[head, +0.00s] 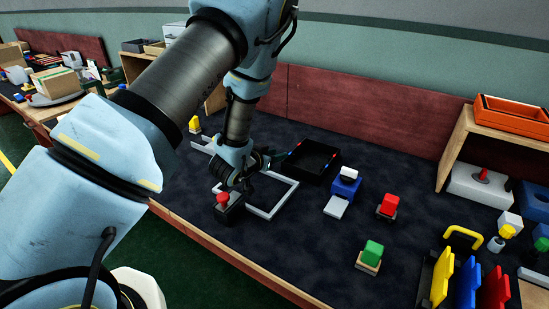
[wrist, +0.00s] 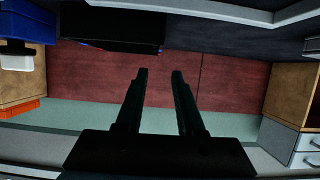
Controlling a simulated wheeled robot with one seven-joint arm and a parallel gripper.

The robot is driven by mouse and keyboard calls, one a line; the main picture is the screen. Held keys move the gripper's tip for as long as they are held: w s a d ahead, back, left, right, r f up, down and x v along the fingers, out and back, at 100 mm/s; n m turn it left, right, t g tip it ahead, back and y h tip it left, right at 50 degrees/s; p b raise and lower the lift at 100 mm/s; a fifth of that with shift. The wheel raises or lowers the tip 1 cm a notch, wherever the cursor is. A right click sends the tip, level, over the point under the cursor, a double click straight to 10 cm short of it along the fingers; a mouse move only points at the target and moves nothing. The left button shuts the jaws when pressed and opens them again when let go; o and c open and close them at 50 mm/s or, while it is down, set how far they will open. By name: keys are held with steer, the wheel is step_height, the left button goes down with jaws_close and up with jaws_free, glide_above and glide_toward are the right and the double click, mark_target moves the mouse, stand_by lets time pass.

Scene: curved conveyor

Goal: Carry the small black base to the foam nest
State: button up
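A small black block with a red knob (head: 233,214) stands near the front edge of the table, left of centre in the head view. It is the likeliest black base, though I cannot be sure. A black open tray (head: 313,160) with coloured corner marks stands behind it to the right; I cannot tell whether this is the foam nest. My gripper (head: 271,154) is dark and partly hidden by my wrist, left of the tray. In the wrist view my gripper's fingers (wrist: 160,73) are apart with nothing between them, pointing towards the red-brown back board.
A light grey frame (head: 272,210) lies beside the black block. To the right stand a blue block (head: 345,186), a red block (head: 388,204) and a green block (head: 372,251). A wooden shelf (head: 456,143) with an orange tray (head: 511,117) is at the far right. The front middle is clear.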

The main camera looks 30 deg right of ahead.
steer(key=shift+s+a+r, duration=0.1)
steer(key=shift+s+a, duration=0.05)
steer(key=shift+a, duration=0.15)
